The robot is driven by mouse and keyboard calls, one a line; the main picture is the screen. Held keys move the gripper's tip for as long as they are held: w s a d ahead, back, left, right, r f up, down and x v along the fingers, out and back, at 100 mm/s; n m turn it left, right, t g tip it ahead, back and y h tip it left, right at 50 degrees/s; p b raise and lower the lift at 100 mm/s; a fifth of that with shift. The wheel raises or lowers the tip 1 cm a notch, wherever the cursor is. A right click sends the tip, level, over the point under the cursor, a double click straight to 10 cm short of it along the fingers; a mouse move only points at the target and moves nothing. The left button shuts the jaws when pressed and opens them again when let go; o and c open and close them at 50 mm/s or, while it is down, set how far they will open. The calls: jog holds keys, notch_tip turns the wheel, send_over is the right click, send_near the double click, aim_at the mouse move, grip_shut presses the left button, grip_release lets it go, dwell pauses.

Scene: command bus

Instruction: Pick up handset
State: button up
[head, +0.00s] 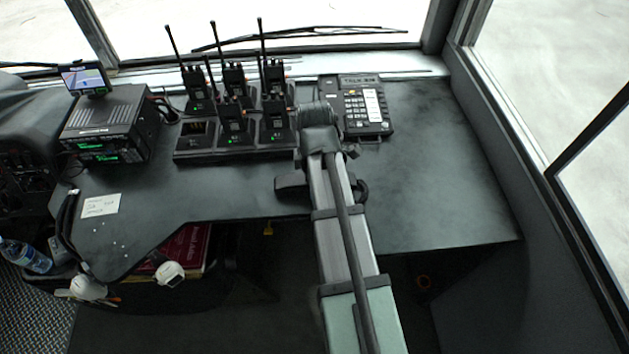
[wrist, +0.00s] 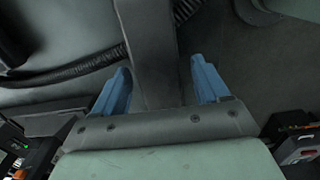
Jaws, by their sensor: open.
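A dark desk phone (head: 376,125) with a pale keypad and small display lies on the dashboard, right of the radios. Its dark handset (head: 328,91) appears to lie along the phone's left side, partly covered by the end of my arm. In the wrist view, my gripper (wrist: 160,66) is open, its two blue fingers wide apart. A dark grey bar (wrist: 152,48) runs between them with no clear contact; I cannot tell whether it is the handset. In the head view my arm reaches up to just beside the phone, and its fingers cannot be made out.
Several handheld radios with upright antennas stand in a charger (head: 180,154) just left of my arm. A radio unit (head: 108,112) with a small screen (head: 85,78) on top stands farther left. The dashboard (head: 440,190) is clear on the right. A ribbed cord (wrist: 75,73) crosses the wrist view.

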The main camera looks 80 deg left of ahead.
jog(key=shift+f, duration=0.15)
jog(key=c, duration=1.2)
jog(key=shift+c, duration=0.2)
